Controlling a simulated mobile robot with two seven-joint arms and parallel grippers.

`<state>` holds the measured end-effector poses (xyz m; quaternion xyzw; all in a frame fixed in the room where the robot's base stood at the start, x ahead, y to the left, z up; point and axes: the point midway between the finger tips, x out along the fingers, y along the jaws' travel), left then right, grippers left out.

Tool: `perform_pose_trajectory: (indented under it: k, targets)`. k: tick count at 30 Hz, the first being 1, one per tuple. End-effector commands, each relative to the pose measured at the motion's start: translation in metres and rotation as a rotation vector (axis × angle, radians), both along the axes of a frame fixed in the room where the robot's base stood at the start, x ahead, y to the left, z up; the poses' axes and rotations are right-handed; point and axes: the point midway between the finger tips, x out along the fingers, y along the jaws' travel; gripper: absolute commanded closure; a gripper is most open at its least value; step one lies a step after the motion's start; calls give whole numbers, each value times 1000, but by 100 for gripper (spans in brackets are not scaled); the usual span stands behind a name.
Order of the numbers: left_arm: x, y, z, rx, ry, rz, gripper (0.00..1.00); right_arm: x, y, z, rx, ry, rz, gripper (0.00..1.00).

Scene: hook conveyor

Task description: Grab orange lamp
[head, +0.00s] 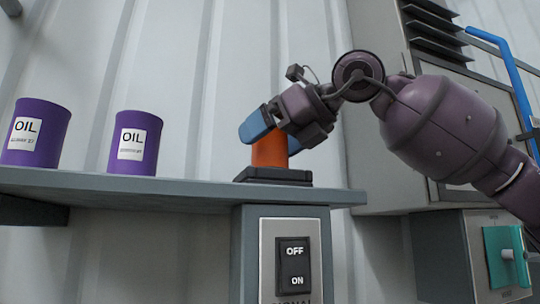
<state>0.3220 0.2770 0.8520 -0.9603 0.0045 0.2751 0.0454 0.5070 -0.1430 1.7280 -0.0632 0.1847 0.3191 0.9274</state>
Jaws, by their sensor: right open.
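The orange lamp (270,152) stands upright on a black base (272,176) near the right end of the grey shelf. My right gripper (274,138) comes in from the right and is at the lamp's upper part. One blue finger shows on the lamp's left and the other on its right, so the open jaws appear to straddle it. The gripper body hides the lamp's top. I cannot tell whether either finger touches the lamp. My left gripper is not in view.
Two purple oil cans (36,134) (135,143) stand on the shelf (110,186) to the left. An OFF/ON switch panel (293,266) is below the lamp. A grey cabinet (375,190) and a teal-fronted box (506,255) are at right. The shelf between can and lamp is clear.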

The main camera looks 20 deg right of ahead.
Motion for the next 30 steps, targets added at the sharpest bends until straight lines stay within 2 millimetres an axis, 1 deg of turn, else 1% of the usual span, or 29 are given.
perform_pose_trajectory:
  k: [2,5,13,20,23,26,30]
  targets:
    - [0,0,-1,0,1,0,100,0,0,0,0,0,0,7]
    - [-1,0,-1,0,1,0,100,0,0,0,0,0,0,21]
    - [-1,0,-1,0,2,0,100,0,0,0,0,0,0,63]
    - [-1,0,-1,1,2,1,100,0,0,1,1,-1,0,64]
    - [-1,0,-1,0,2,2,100,-1,0,5,2,-2,0,64]
    - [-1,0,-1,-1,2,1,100,0,0,14,4,-2,-1,64]
    - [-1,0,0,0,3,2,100,-1,0,38,4,-2,0,64]
